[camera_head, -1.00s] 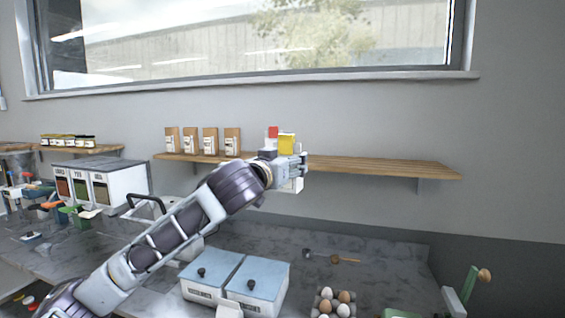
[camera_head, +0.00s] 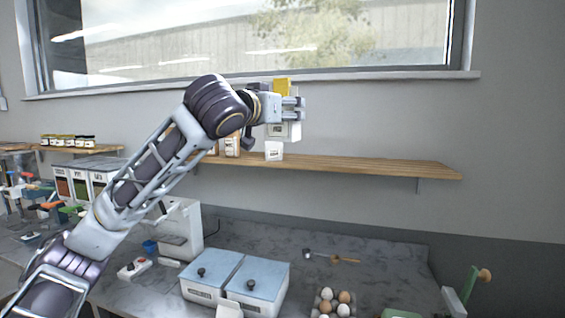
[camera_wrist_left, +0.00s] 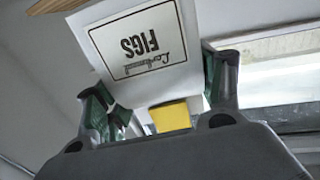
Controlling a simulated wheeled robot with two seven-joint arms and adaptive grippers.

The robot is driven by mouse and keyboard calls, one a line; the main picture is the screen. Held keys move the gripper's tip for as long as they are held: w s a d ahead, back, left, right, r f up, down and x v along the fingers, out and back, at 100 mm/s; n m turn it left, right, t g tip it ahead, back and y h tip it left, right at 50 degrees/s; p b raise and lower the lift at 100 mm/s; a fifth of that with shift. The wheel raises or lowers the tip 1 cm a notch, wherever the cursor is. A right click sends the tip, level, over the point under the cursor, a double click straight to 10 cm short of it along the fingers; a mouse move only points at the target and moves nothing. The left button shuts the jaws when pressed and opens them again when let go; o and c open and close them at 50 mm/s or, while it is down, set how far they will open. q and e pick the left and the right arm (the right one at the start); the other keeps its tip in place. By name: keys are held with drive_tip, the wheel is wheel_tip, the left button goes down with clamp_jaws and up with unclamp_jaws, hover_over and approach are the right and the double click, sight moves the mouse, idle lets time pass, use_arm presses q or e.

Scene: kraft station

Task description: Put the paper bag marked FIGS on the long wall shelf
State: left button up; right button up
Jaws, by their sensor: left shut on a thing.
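The white paper bag marked FIGS (camera_wrist_left: 145,45) is held in my left gripper (camera_head: 293,108). In the left wrist view its label reads upside down, and a yellow piece (camera_wrist_left: 171,116) shows between the fingers. In the head view the bag (camera_head: 290,131) hangs below the fingers, higher in the picture than the long wall shelf (camera_head: 370,166). Whether it is over the board or in front of it is hard to tell. My right gripper is not in view.
A white labelled package (camera_head: 273,152) stands on the shelf, its upper part hidden behind the held bag. Brown packets (camera_head: 232,146) stand left of it, partly hidden by my arm. The shelf's right part is clear. Below are blue-lidded boxes (camera_head: 257,278) and eggs (camera_head: 334,303).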

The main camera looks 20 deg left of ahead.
use_arm(q)
drive_tip(key=s+a+r, duration=0.1)
drive_tip(key=a+r, duration=0.1)
drive_tip(key=r, duration=0.4)
drive_tip(key=s+a+r, duration=0.1)
drive_tip(key=a+r, duration=0.2)
drive_tip(key=r, duration=0.3)
drive_tip(key=w+a+r, duration=0.2)
drive_tip(key=a+r, duration=0.2)
drive_tip(key=a, duration=0.3)
drive_tip(key=w+a+f, duration=0.4)
drive_tip(key=w+f, duration=0.3)
drive_tip(key=w+d+f+m+h, duration=0.2)
drive_tip(key=w+f+h, duration=0.1)
drive_tip(key=f, duration=0.9)
drive_tip(key=shift+w+g+h, duration=0.3)
drive_tip(key=shift+w+g, duration=0.1)
drive_tip(key=shift+w, duration=0.1)
drive_tip(key=shift+d, duration=0.1)
drive_tip(key=shift+r, duration=0.1)
